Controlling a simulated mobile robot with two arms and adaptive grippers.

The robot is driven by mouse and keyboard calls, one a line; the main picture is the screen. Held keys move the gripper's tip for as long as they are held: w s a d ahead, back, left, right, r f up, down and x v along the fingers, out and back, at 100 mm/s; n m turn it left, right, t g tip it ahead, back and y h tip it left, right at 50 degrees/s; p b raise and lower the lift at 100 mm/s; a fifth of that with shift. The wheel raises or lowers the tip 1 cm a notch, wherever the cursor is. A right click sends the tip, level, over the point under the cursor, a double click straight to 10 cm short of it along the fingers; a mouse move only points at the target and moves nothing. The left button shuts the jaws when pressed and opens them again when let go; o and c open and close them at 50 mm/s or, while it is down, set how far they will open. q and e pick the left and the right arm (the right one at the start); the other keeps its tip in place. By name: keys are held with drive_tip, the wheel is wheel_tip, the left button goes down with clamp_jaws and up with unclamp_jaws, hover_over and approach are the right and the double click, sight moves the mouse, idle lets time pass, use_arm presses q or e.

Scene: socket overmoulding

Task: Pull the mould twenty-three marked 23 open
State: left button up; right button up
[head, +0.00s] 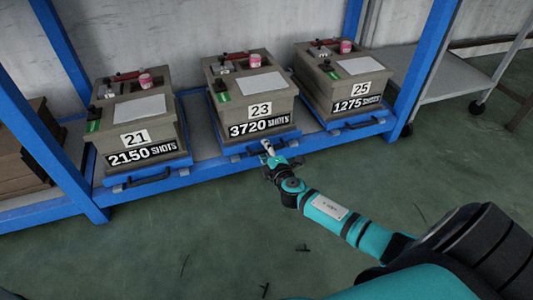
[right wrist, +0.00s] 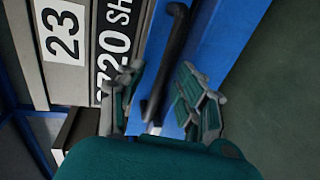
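Mould 23 (head: 221,98) is a grey-brown block with labels "23" and "3720 SHOTS". It sits on a blue sliding tray (head: 286,132) on the rack's shelf, between two similar moulds. A black bar handle (right wrist: 168,60) runs along the tray's front. My right gripper (head: 268,150) is at this handle, in front of the mould. In the right wrist view its fingers (right wrist: 160,86) stand apart, one on each side of the bar. I cannot tell whether they touch it. The gripper partly hides the handle in the head view. My left gripper is not in view.
Mould 21 (head: 107,127) stands to the left and mould 25 (head: 320,97) to the right, each on its own blue tray. Blue rack posts (head: 424,60) flank them. A grey wheeled cart (head: 460,73) is at the right. The green floor (head: 200,245) in front is mostly clear.

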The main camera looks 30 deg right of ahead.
clamp_jaws()
idle(0.6)
